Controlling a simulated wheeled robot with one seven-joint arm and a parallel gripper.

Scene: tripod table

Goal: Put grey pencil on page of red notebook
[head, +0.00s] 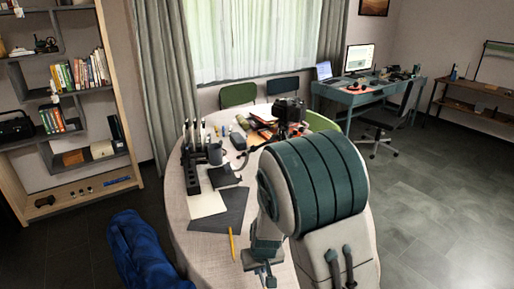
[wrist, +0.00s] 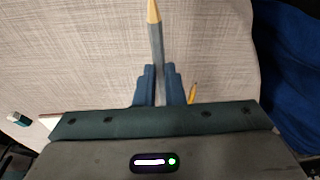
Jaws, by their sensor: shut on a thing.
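The grey pencil (wrist: 156,45) is between the fingers of my gripper (wrist: 158,82) in the wrist view. Its bare wooden tip points to the top of the picture, above the pale tabletop. My gripper is shut on it. In the head view my gripper (head: 264,272) is low in the picture, over the near part of the round table (head: 205,262); I cannot make out the grey pencil there. Red and orange flat things (head: 263,113) lie at the far side of the table, partly behind my arm. I cannot tell which is the red notebook.
A yellow pencil (head: 231,243) lies left of my gripper, by a dark sheet (head: 232,212) and a cream sheet (head: 206,205). A black rack (head: 190,168), a grey mug (head: 215,154) and a black camera (head: 289,110) stand farther back. A blue thing (head: 140,250) is left of the table.

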